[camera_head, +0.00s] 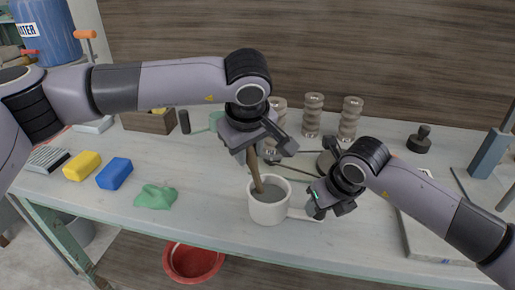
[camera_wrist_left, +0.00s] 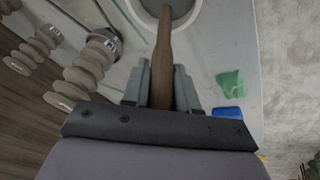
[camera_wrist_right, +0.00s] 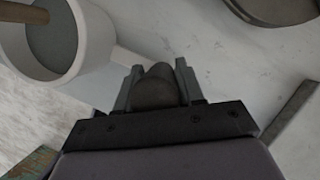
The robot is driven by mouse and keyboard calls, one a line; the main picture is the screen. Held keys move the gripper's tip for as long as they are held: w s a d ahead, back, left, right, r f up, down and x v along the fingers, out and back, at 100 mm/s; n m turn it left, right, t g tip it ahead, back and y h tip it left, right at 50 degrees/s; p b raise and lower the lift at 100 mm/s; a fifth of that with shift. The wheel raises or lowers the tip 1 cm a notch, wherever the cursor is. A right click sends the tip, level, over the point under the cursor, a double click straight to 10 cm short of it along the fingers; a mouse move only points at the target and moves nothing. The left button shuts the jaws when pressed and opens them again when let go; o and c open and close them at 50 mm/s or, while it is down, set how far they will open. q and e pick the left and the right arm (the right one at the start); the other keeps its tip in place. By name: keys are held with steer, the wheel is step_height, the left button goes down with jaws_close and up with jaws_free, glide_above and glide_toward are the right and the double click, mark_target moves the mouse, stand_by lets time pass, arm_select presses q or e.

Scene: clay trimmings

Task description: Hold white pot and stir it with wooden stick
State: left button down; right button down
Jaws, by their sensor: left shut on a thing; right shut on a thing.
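The white pot (camera_head: 268,212) stands near the table's front edge with grey contents inside. Its handle (camera_head: 301,214) points right, towards my right gripper (camera_head: 320,206). In the right wrist view, my right gripper (camera_wrist_right: 155,80) is shut on the handle's dark rounded end (camera_wrist_right: 154,90). My left gripper (camera_head: 262,148) is above the pot, shut on the wooden stick (camera_head: 255,172). The stick is slightly tilted and its lower end is inside the pot, at the grey contents. In the left wrist view, the stick (camera_wrist_left: 163,60) runs from between the fingers into the pot (camera_wrist_left: 190,22).
A green cloth-like piece (camera_head: 155,197), a blue block (camera_head: 115,173) and a yellow block (camera_head: 82,166) lie to the left. Ridged beige posts (camera_head: 312,115) stand behind. A grey board (camera_head: 430,240) lies right. A red basin (camera_head: 193,262) is below the table.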

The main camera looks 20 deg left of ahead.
arm_select(q)
steer(key=s+d, duration=0.2)
steer(key=s, duration=0.1)
step_height(320, 180, up, 11)
steer(key=w, duration=0.2)
stand_by(2.4)
steer(key=shift+w, duration=0.1)
stand_by(0.8)
arm_select(e)
steer(key=c, duration=0.6)
jaws_free()
